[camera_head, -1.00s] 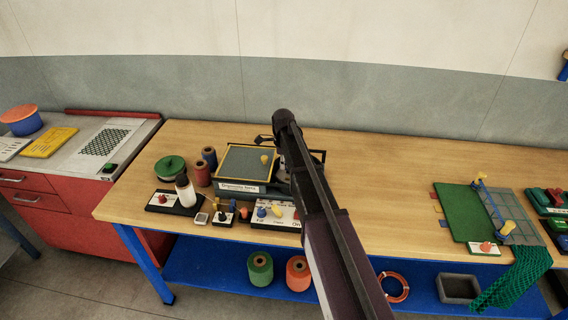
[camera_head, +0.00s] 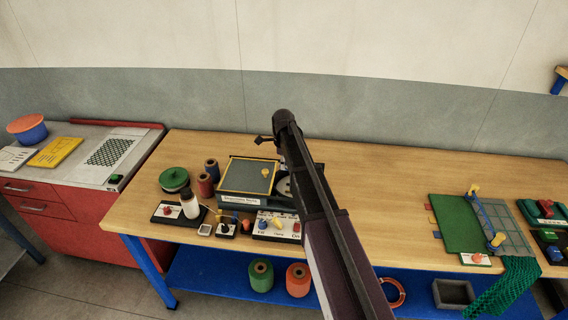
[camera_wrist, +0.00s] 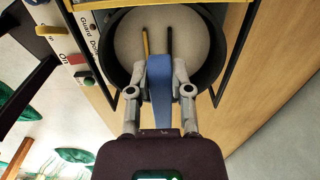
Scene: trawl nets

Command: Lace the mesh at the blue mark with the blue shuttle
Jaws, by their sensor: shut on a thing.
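My gripper (camera_wrist: 158,92) is shut on a blue, flat, upright piece (camera_wrist: 159,80), which looks like the blue shuttle, in the wrist view. It is in front of or above a round dark-rimmed bowl with a pale inside (camera_wrist: 135,35). A yellow stick and a black stick show in the bowl, beyond the blue piece. In the head view, my arm hides the gripper and the blue piece. Green mesh (camera_head: 505,288) hangs over the bench's front edge at right, below a green board (camera_head: 455,222). I cannot make out the blue mark for certain.
The wooden bench (camera_head: 375,185) is clear between the bowl's machine (camera_head: 248,176) and the green board. A blue bar between yellow posts (camera_head: 480,208) stands at the board. Spools and a white bottle (camera_head: 190,206) crowd the bench's left. A red cabinet (camera_head: 60,205) stands further left.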

